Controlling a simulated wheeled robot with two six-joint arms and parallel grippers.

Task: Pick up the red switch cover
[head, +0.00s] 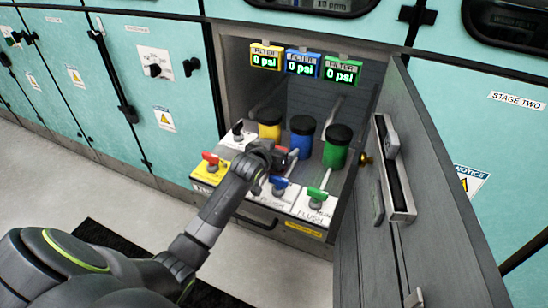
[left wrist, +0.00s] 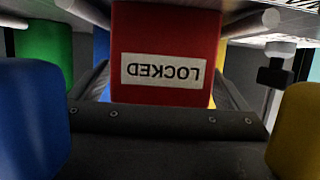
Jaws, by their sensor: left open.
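The red switch cover (left wrist: 165,35) is a red block with a white label reading LOCKED, seen upside down in the left wrist view. My left gripper (left wrist: 163,92) is open, with a dark finger on each side of the cover. I cannot tell whether the fingers touch it. In the head view my left gripper (head: 272,155) is over the valve panel, in front of the filters, and a bit of red (head: 281,149) shows beside it. The gripper hides most of the cover there. My right gripper is not in view.
Yellow (head: 269,126), blue (head: 302,138) and green (head: 336,148) filters stand in the recess under 0 psi displays. Red (head: 211,158), blue (head: 279,184) and green (head: 317,194) handles sit on the front panel. The open grey door (head: 425,190) bounds the right side.

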